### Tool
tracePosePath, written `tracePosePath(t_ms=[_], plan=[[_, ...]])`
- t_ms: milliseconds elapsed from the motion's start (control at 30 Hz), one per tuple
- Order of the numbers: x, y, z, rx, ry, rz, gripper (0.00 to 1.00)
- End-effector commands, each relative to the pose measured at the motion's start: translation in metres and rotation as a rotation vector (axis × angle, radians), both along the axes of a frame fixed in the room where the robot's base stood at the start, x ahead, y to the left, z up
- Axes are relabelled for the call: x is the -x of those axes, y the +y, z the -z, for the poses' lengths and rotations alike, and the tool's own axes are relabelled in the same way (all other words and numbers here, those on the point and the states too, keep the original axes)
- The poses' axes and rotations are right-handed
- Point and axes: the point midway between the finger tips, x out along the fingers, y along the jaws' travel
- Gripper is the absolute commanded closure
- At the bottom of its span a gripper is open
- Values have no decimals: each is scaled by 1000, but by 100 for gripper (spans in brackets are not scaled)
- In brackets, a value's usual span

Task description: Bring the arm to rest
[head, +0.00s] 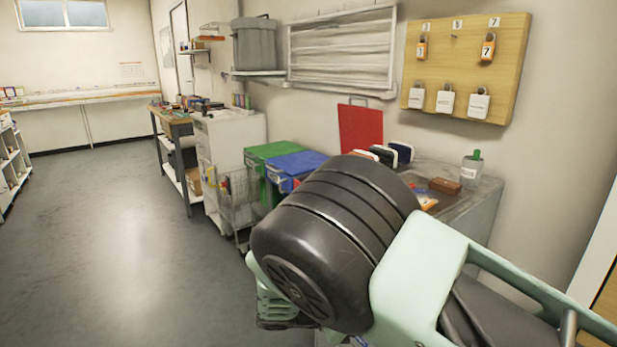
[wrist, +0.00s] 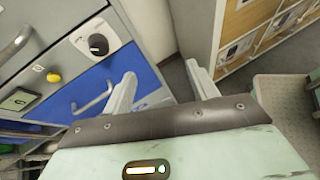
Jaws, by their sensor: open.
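My gripper (wrist: 160,85) shows in the wrist view with its two pale fingers spread apart and nothing between them. It points down toward the floor gap between a blue-fronted cabinet and a wooden unit. In the head view my arm is folded across the lower right, with its large dark joint and pale green links in front of the counter. My gripper's fingers cannot be made out in the head view.
In the wrist view a blue-fronted cabinet (wrist: 95,85) with handles is at left, a wooden drawer unit (wrist: 245,30) at upper right. In the head view a counter (head: 480,195), a padlock board (head: 468,65), green bin (head: 272,152) and blue bin (head: 297,163) line the wall. Floor (head: 130,240) at left is clear.

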Motion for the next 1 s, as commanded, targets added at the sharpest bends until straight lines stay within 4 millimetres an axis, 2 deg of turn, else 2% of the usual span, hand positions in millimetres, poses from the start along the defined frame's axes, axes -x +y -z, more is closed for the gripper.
tracePosePath(t_ms=[33, 167, 300, 533, 700, 833, 1000], plan=[[14, -6, -18, -99, 12, 73, 42], [53, -9, -48, -323, 27, 242, 42], [96, -5, -88, -544, 23, 412, 42], [167, 0, -165, -848, -27, 660, 42], [217, -4, -214, -1024, -105, 822, 42], [247, -12, -237, -1115, -175, 915, 42], [269, -19, -248, -1175, -241, 986, 42]])
